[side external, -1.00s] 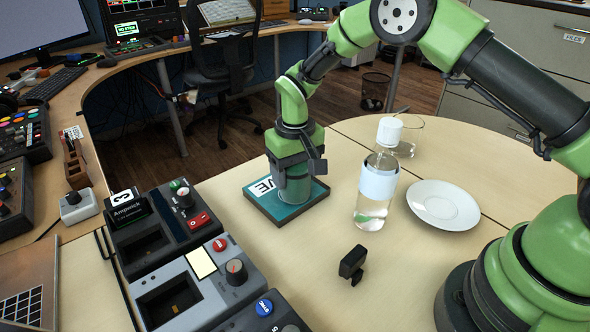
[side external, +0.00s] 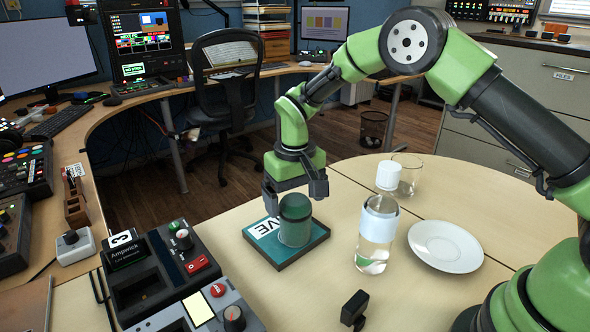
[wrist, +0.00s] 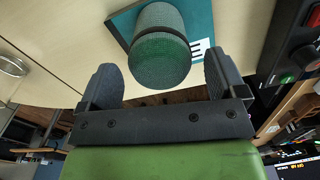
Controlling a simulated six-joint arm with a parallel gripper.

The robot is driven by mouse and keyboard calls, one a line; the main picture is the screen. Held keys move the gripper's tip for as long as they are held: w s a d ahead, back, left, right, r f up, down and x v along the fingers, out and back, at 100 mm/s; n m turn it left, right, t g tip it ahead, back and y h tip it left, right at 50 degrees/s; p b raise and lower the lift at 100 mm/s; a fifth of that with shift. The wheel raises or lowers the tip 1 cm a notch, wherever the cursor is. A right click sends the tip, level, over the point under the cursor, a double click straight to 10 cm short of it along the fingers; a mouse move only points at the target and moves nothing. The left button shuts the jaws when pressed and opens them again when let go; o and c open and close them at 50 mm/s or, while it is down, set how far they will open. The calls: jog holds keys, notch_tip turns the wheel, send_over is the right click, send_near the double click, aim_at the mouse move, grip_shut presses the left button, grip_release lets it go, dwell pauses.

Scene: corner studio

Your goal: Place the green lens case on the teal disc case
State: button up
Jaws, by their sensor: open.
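The green lens case (side external: 295,219) is a dark green cylinder standing upright on the teal disc case (side external: 313,247), a flat teal square with a white label. My gripper (side external: 296,190) is open just above the lens case in the side external view. In the wrist view, the lens case (wrist: 160,48) sits beyond and between the two spread fingers of my gripper (wrist: 163,85), with clear gaps on both sides. The teal disc case (wrist: 203,22) lies under it, partly hidden by the lens case.
A clear bottle (side external: 376,235) with a white cap stands right of the disc case. A white saucer (side external: 445,247), a drinking glass (side external: 407,176) and a small black object (side external: 354,308) are nearby. Control boxes (side external: 160,265) stand at left.

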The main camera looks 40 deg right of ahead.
notch_tip(320, 180, up, 8)
jog(key=shift+r, duration=0.2)
jog(key=s+d+r+t, duration=0.2)
jog(key=s+r, duration=0.4)
jog(key=r, duration=0.3)
jog(key=s+r+m+t+y, duration=0.1)
jog(key=s+r+t, duration=0.1)
jog(key=s, duration=0.7)
jog(key=s+d+r+m+t+y, duration=0.1)
jog(key=s+r+t, duration=0.1)
jog(key=s, duration=0.7)
jog(key=shift+s+d+t, duration=0.15)
jog(key=shift+s+t, duration=0.25)
jog(key=shift+t, duration=0.2)
